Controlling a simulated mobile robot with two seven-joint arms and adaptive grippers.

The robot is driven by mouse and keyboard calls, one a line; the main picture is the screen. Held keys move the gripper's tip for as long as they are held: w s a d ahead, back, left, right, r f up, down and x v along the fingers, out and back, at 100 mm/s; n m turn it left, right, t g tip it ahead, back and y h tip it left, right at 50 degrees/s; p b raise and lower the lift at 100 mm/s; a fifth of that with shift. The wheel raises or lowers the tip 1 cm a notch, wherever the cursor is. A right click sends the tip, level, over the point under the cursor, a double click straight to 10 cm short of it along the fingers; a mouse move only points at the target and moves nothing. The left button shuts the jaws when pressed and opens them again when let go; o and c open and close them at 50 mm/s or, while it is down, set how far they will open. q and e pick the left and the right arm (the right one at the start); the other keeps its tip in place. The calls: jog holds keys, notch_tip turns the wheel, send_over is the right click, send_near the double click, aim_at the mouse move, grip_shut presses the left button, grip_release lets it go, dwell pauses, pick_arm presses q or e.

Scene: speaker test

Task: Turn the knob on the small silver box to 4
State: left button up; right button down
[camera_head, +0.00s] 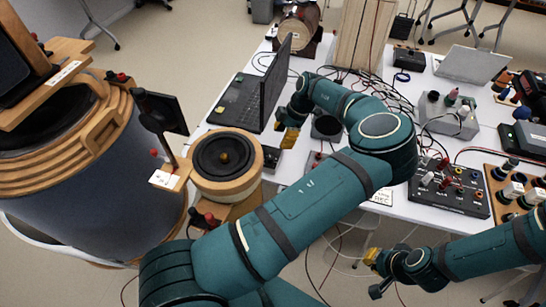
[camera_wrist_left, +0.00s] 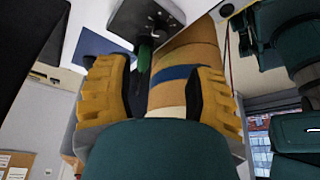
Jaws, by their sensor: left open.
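My left gripper (camera_head: 288,128) is open above the front of the white table, just right of the black laptop. Its yellow fingers stand apart in the left wrist view (camera_wrist_left: 160,85), with no clear contact on anything. A small grey box (camera_head: 271,158) lies below it, beside the round speaker; its knob and markings are too small to read. A larger silver-grey box (camera_head: 448,118) with knobs stands at the right back. I cannot tell which is the task's box. My right gripper (camera_head: 375,263) is low in front of the table; its opening is unclear.
The black laptop (camera_head: 262,95) and the round wooden speaker (camera_head: 223,158) stand close to my left gripper. A black panel with sockets (camera_head: 450,188) lies on the right. Cables cross the white table (camera_head: 400,222). A large drum-like cabinet (camera_head: 95,175) fills the left.

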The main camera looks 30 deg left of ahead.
aim_at(270, 157)
pick_arm(q)
jog(key=x, duration=1.1)
jog(key=shift+b, duration=0.4)
grip_shut()
